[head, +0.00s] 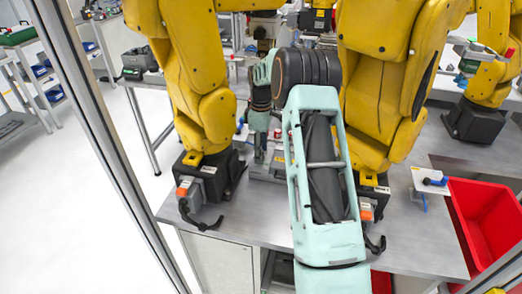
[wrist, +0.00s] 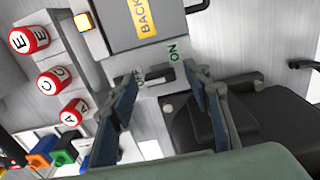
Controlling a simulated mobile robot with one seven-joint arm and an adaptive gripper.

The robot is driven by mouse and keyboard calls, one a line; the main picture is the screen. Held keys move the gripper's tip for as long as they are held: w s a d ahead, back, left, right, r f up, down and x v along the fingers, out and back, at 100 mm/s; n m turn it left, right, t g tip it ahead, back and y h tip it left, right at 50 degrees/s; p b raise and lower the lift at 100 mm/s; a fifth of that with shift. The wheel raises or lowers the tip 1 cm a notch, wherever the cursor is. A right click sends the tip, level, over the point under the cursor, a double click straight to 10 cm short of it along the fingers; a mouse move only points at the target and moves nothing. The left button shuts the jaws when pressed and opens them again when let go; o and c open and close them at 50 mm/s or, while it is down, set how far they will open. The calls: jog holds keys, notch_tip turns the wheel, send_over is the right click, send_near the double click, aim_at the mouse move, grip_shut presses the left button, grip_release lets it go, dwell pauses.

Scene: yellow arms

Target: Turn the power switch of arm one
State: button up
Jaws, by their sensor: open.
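My gripper (wrist: 160,80) is open, with one blue-padded finger on each side of the switch. I cannot tell whether either finger touches it. In the head view my gripper (head: 260,148) points down at the grey box (head: 266,170) between two yellow arms (head: 196,95) (head: 388,85). The switch is too small to make out there. No number on the yellow arms is readable.
Red buttons (wrist: 54,84) marked with letters line the panel's left side in the wrist view. A dark base (wrist: 255,120) lies to the right. In the head view a red bin (head: 485,215) stands right of the metal table (head: 250,222); a frame post (head: 100,130) is at left.

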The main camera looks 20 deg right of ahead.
jog(key=c, duration=1.2)
jog(key=shift+o, duration=0.2)
